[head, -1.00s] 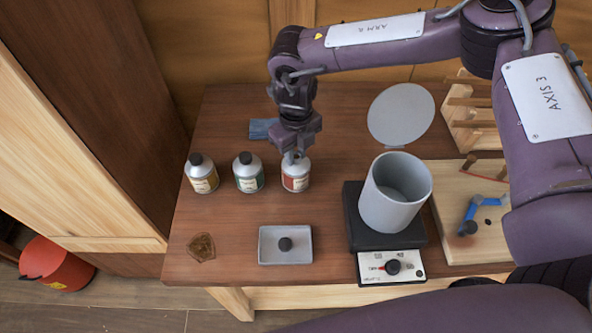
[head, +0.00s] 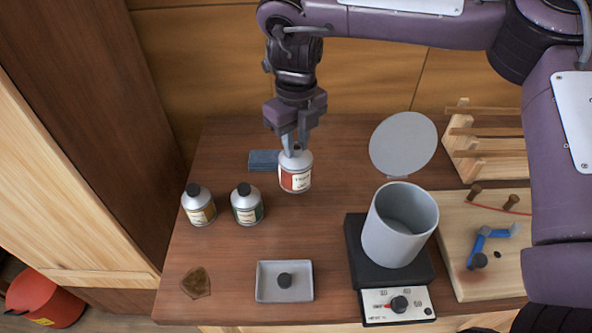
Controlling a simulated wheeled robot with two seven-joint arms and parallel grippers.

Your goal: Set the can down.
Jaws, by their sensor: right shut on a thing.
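My right gripper (head: 289,146) points down and is shut on the top of a silver can with a red-and-white label (head: 295,173). The can hangs upright and looks raised above the brown table (head: 235,285), behind and to the right of two similar cans. One of those has a yellow-brown label (head: 198,205), the other a green label (head: 247,204); both stand on the table. The gripper hides the held can's cap. My left gripper is not in view.
A grey tray (head: 264,292) with a dark knob-like piece is at the front. A grey pot (head: 392,242) stands on a black heater (head: 358,255), its round lid (head: 402,143) behind. A blue cloth (head: 263,160) lies behind the cans. The table's front left has a brown patch (head: 196,283).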

